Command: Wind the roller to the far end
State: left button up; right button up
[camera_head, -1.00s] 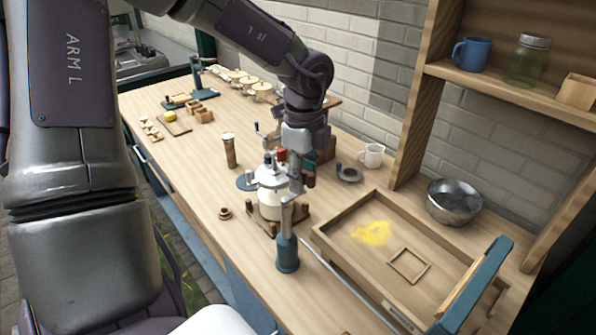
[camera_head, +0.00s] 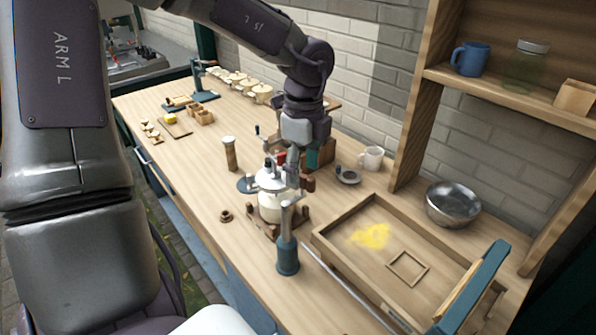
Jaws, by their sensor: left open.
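A shallow wooden tray (camera_head: 340,223) lies at the right, with a yellow patch and a small square wooden frame on its floor. A blue-green bar with a wooden piece (camera_head: 475,285) stands across its right end; I cannot tell for certain whether this is the roller. A thin metal rod (camera_head: 345,279) runs along the tray's front side. A blue-green post (camera_head: 288,258) with a grey top stands near its left end. My right gripper is out of view.
A brown cylinder (camera_head: 230,154), a white mug (camera_head: 371,158) and a metal bowl (camera_head: 453,204) stand around the workbench. A wooden shelf (camera_head: 500,88) rises at the back right. Small wooden pieces lie at the far left. Bare tabletop shows at the front left.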

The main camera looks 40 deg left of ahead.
pick_arm(q)
jog(key=shift+r+p, duration=0.75)
jog(key=shift+r, duration=1.3)
jog(key=shift+f, duration=0.1)
